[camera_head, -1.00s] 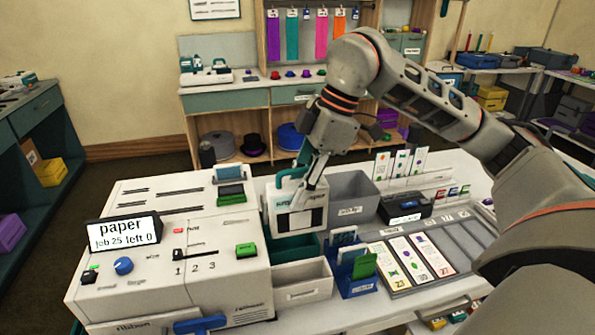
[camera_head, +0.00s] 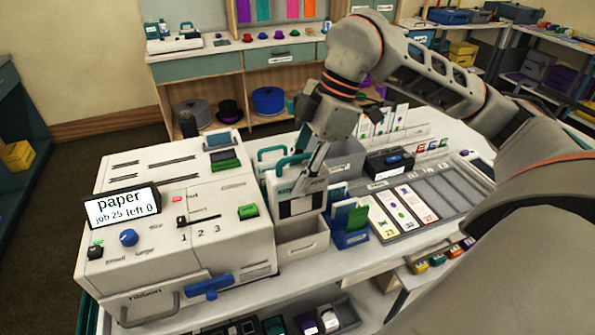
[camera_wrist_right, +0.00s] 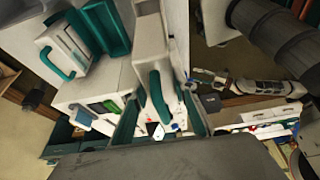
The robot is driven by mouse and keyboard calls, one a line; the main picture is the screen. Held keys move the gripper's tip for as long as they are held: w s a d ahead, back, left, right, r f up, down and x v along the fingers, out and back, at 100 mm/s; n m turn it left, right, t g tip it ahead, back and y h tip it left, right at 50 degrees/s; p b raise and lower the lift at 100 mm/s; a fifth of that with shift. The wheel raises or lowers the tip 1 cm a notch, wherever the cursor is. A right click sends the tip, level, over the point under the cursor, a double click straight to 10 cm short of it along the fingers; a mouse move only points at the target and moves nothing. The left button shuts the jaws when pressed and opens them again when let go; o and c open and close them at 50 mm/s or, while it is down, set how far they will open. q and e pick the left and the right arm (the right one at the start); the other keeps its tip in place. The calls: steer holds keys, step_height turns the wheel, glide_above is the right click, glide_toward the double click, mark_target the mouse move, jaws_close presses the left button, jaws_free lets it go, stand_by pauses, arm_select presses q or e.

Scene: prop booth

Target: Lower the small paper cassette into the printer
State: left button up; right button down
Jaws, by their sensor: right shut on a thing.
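The printer (camera_head: 165,215) is the large white machine at left in the head view. Its screen (camera_head: 122,207) reads "paper, job 25, left 0". My right gripper (camera_head: 314,178) is shut on a white paper cassette (camera_head: 293,203) with a teal handle. The cassette is upright, just right of the printer and above the pale bin. It also shows in the right wrist view (camera_wrist_right: 150,45). A second teal-handled cassette (camera_head: 266,162) stands behind it, partly hidden; it shows at left in the wrist view (camera_wrist_right: 65,50). I cannot tell which is smaller. My left gripper is out of view.
A pale open bin (camera_head: 303,243) and a blue card holder (camera_head: 347,232) stand close by the held cassette. A grey bin (camera_head: 345,158) is behind. A card tray (camera_head: 410,212) lies to the right. A blue-handled ribbon part (camera_head: 208,287) projects from the printer's front.

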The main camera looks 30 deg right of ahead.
steer(key=shift+f+b, duration=0.65)
steer(key=shift+f, duration=0.3)
steer(key=shift+f+b, duration=0.6)
steer(key=shift+f, duration=0.55)
steer(key=shift+f+b, duration=0.35)
steer(key=shift+b, duration=0.15)
